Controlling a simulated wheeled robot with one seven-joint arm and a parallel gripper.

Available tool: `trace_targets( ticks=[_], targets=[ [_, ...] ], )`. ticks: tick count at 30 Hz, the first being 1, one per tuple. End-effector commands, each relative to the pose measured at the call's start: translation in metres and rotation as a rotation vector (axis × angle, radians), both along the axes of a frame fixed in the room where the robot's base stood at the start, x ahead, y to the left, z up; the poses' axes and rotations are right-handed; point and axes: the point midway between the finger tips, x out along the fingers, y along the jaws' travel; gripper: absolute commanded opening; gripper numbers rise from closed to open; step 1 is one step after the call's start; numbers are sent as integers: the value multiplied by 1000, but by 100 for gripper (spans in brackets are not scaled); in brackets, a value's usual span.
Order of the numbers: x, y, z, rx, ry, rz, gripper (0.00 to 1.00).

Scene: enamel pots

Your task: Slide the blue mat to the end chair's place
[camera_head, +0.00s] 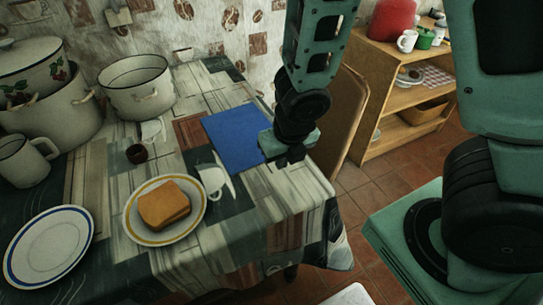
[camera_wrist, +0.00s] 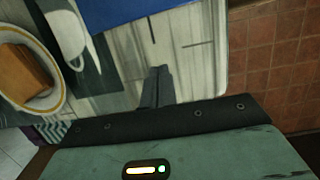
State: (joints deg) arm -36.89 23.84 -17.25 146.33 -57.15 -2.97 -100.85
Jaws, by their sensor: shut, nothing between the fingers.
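The blue mat (camera_head: 236,137) lies flat on the table, near the table's right edge. Its near edge also shows at the top of the wrist view (camera_wrist: 115,10). My gripper (camera_head: 288,158) is shut and empty at the mat's near right side; in the wrist view its closed fingertips (camera_wrist: 159,72) point at the tablecloth just short of the mat. I cannot tell whether the fingers touch the cloth. The wooden chair (camera_head: 345,115) stands at the table's right end, partly hidden behind my arm.
A plate (camera_head: 190,232) with bread (camera_head: 165,204) sits left of my gripper. A shelf (camera_head: 385,110) stands beyond the chair.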

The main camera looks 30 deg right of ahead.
Motion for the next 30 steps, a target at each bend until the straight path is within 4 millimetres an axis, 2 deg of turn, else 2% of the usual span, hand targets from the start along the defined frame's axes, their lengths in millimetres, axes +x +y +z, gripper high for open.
trace_targets(
  ticks=[6, 9, 14, 15, 21, 30],
  targets=[
    [5, -1, -5, -12, -17, 9, 0],
    [10, -2, -35, -13, -13, 5, 0],
    [18, -2, -59, -12, -15, 3, 0],
    [27, -2, -50, -9, -17, 0, 0],
    [50, -2, -51, -8, -17, 2, 0],
    [57, -1, -53, -9, -16, 3, 0]
  ],
)
